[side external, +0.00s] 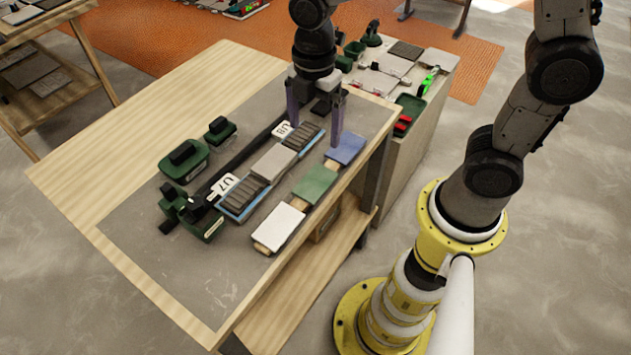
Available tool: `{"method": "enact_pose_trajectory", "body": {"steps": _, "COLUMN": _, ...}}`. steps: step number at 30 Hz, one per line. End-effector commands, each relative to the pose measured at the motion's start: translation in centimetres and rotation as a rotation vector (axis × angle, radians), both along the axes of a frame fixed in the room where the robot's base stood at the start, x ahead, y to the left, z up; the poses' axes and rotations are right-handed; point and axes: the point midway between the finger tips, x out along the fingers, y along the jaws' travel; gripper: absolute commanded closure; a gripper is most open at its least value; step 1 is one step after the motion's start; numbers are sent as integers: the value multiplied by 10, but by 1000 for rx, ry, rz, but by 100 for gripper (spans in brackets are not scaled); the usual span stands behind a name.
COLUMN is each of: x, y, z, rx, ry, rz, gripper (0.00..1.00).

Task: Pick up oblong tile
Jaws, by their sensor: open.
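My gripper (315,132) points down over the far end of the workbench, its two purple-grey fingers spread apart. Nothing is seen held between them. Three tiles lie in a row on a wooden strip along the near right edge: a white tile (279,227), a green tile (314,184) and a blue tile (346,149). A light grey tile (273,161) lies between two dark ribbed pieces in blue frames, left of my gripper. I cannot tell for sure which tile is the oblong one.
White tags marked U7 (223,187) and U8 (282,130) stand beside a long dark bar (243,160). Green-and-black tools (185,161) sit on the left of the workbench (125,140). A side cabinet with a green tray (408,112) stands beyond. The bench's left side is clear.

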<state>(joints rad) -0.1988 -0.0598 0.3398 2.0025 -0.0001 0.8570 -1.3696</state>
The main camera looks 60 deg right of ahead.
Motion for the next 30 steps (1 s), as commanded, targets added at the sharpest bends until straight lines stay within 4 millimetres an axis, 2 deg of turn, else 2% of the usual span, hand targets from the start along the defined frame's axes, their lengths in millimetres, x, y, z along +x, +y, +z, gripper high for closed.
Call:
{"method": "enact_pose_trajectory", "body": {"steps": 4, "x": -1, "y": 2, "z": -18, "rx": -1, "ry": 7, "rz": 5, "gripper": 0}}
{"method": "enact_pose_trajectory", "body": {"steps": 12, "x": -2, "y": 1, "z": -68, "rx": -2, "ry": 8, "rz": 3, "gripper": 0}}
{"method": "enact_pose_trajectory", "body": {"steps": 22, "x": -3, "y": 2, "z": -94, "rx": -1, "ry": 7, "rz": 3, "gripper": 0}}
{"method": "enact_pose_trajectory", "body": {"steps": 30, "x": -6, "y": 4, "z": -130, "rx": -1, "ry": 6, "rz": 2, "gripper": 0}}
